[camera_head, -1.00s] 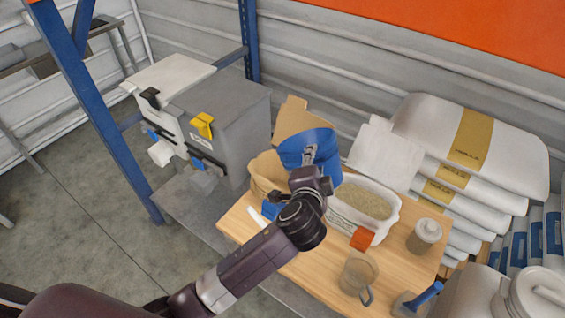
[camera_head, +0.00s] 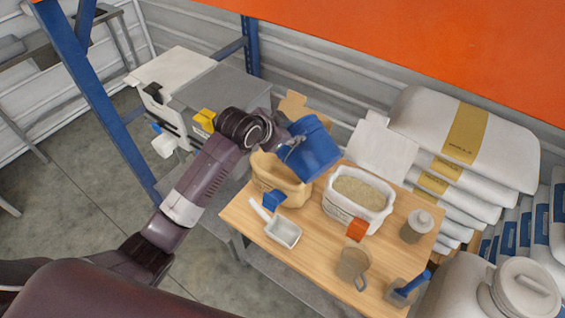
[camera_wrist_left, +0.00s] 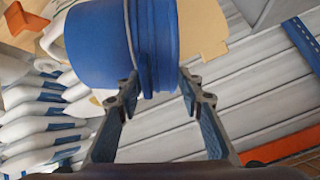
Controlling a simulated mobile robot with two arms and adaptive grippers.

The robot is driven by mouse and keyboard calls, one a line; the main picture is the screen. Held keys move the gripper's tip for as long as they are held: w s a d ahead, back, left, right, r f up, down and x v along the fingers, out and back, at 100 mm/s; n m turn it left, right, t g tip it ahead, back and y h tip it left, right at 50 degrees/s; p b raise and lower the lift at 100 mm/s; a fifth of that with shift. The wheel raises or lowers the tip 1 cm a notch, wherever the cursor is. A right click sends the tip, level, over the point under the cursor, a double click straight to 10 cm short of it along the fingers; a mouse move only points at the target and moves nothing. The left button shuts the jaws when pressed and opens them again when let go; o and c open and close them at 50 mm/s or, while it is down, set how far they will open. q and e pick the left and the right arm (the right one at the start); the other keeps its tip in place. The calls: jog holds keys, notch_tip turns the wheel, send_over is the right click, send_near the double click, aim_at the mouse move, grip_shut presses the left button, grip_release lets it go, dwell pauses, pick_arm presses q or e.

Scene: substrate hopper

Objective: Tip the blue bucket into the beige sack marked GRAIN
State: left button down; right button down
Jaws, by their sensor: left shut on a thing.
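The blue bucket (camera_head: 318,155) is held tilted above the beige sack (camera_head: 290,192), overlapping its back right part in the head view. The bucket's mouth and contents are hidden. My left gripper (camera_head: 287,146) is shut on the bucket near its ribbed band. In the left wrist view the bucket (camera_wrist_left: 95,45) lies across the top, with its ribbed band at the fingertips (camera_wrist_left: 158,82). The sack stands open on the table with a blue clip (camera_head: 274,200) at its front; its lettering is not readable. My right gripper is not in view.
A grey machine (camera_head: 225,95) stands left; stacked sacks (camera_head: 475,130) stand right.

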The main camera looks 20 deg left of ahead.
pick_arm(q)
jog(key=w+a+f+n+g+h+b, duration=0.2)
jog(key=w+a+n+g+h+b, duration=0.1)
jog(key=w+a+b, duration=0.3)
jog(key=a+h, duration=0.1)
jog(key=a, duration=0.1)
jog(key=shift+a+f, duration=0.35)
dwell(1.1)
